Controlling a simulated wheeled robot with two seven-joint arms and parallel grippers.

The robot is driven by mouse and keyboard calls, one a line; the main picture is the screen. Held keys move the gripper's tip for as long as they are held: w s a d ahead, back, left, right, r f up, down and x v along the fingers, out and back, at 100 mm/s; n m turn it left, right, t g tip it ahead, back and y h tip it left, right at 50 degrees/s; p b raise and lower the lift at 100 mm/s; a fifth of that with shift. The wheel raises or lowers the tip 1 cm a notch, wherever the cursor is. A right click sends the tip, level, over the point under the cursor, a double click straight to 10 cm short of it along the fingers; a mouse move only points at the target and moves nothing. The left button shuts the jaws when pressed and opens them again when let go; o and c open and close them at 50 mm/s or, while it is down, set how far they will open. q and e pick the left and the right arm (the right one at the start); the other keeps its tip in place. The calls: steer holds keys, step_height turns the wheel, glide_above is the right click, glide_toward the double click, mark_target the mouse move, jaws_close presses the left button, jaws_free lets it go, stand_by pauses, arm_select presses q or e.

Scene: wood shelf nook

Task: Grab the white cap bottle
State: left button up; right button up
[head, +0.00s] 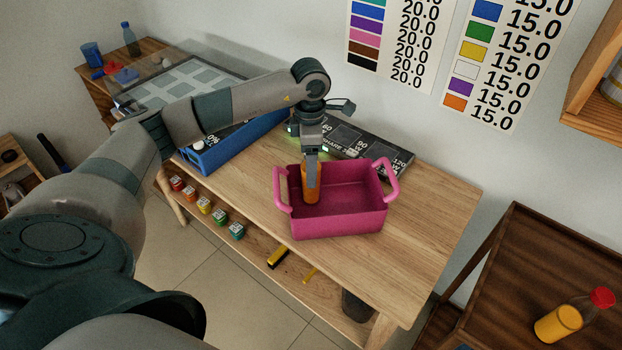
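An orange bottle (311,190) is upright inside the pink basket (345,222), near its left end. Its top is hidden behind my gripper, so I cannot see a white cap. My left gripper (311,168) points straight down over the bottle, and a grey finger overlaps its upper part. The orange shows on both sides of that finger. I cannot tell whether the fingers are closed on the bottle, or whether its base touches the basket floor. My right gripper is out of view.
The basket has raised pink handles (387,180) at both ends. A blue box (232,146) and a dark labelled panel (368,146) lie behind it. The table's right side is clear.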

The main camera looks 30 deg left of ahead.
arm_select(q)
steer(key=shift+c, duration=0.4)
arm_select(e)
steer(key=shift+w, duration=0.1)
arm_select(q)
jaws_close()
steer(key=shift+r, duration=0.15)
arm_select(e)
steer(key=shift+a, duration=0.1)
